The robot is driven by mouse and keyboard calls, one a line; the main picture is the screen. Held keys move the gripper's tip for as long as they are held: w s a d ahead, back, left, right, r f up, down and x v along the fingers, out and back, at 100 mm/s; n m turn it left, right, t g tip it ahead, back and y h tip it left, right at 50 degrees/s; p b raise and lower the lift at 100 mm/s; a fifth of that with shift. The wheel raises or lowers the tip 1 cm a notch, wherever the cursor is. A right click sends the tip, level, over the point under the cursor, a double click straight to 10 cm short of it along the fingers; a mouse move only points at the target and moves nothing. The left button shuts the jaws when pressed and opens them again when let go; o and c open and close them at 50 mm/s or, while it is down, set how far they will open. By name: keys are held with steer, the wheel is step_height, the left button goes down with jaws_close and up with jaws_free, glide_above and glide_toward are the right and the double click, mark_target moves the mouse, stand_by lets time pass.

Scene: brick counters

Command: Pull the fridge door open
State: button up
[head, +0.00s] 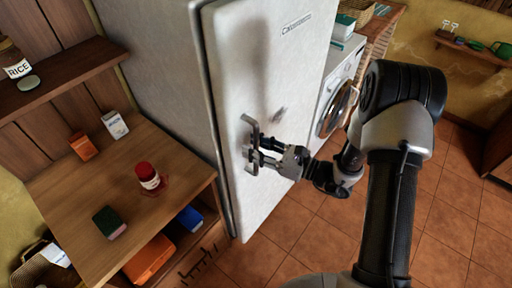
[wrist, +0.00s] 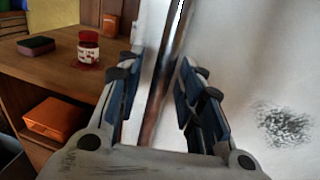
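The white fridge door (head: 285,70) stands upright, its face toward me in the head view; it also fills the right of the wrist view (wrist: 270,60). It looks shut or nearly so; I cannot tell if there is a gap. The metal handle (head: 247,125) is near the door's left edge. My gripper (head: 254,152) is at the handle, with its fingers spread. In the wrist view the handle (wrist: 160,85) runs upright between the two blue-padded fingers of my gripper (wrist: 158,95), and they do not look closed on it. The fingertips' contact with it is unclear.
A wooden counter (head: 85,187) with a red-lidded jar (head: 148,176), a sponge (head: 109,222) and small boxes stands left of the fridge. A white washing machine (head: 340,85) is to the right. Tiled floor (head: 300,225) lies clear in front of the door.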

steer(key=shift+c, duration=0.5)
jaws_close()
